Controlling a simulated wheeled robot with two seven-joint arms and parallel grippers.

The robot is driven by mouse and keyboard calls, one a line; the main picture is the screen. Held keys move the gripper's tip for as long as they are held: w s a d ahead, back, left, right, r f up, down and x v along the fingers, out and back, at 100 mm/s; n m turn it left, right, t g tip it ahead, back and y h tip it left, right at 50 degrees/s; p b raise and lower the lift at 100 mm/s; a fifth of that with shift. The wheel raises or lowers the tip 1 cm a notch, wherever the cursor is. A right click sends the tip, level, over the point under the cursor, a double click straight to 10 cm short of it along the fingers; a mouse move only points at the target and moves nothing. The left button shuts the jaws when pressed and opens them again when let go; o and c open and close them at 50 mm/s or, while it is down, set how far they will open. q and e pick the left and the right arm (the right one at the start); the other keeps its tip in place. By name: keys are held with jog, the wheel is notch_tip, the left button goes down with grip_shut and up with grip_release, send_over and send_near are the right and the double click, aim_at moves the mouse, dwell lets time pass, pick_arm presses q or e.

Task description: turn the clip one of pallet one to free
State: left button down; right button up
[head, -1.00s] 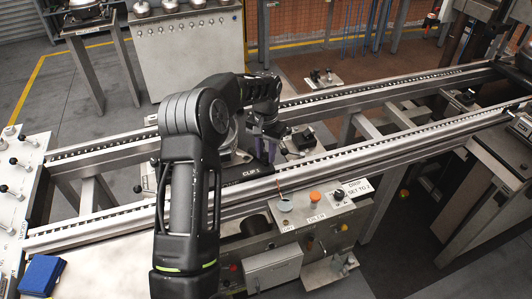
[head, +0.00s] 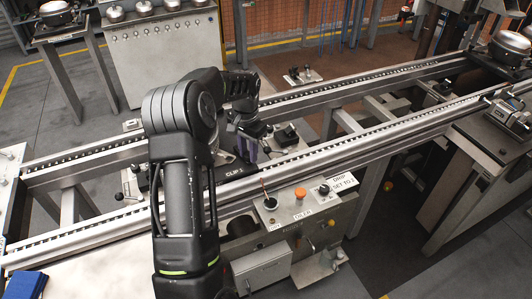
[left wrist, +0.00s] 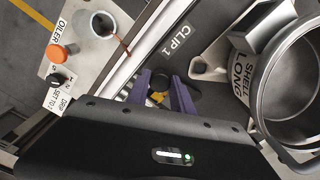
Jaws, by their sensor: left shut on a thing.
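Pallet one is a dark plate (head: 222,182) on the conveyor, marked "CLIP 1". It also shows in the left wrist view (left wrist: 205,45). Clip one has a dark round knob with a yellow part beside it (left wrist: 160,84). My left gripper (head: 246,146) reaches down over the pallet, near the label. In the left wrist view its purple fingers (left wrist: 160,90) stand on either side of the knob and are shut on it. The fingers and the arm hide much of the clip, so its exact turn cannot be told. My right gripper is not in view.
A metal ring-shaped housing marked "SHELL LONG" (left wrist: 262,90) stands close beside the fingers. Conveyor rails (head: 350,145) run on both sides. An oiler panel (head: 300,205) with an orange button and a cup is at the front. Another pallet with a clip (head: 510,110) is at the right.

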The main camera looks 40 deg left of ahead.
aim_at(248, 154)
pick_arm(q)
jog(key=shift+m, duration=1.2)
jog(key=c, duration=1.1)
grip_release()
jog(key=shift+r, duration=0.1)
notch_tip(248, 154, up, 8)
jog(key=shift+f+b, duration=0.15)
jog(key=shift+b, duration=0.6)
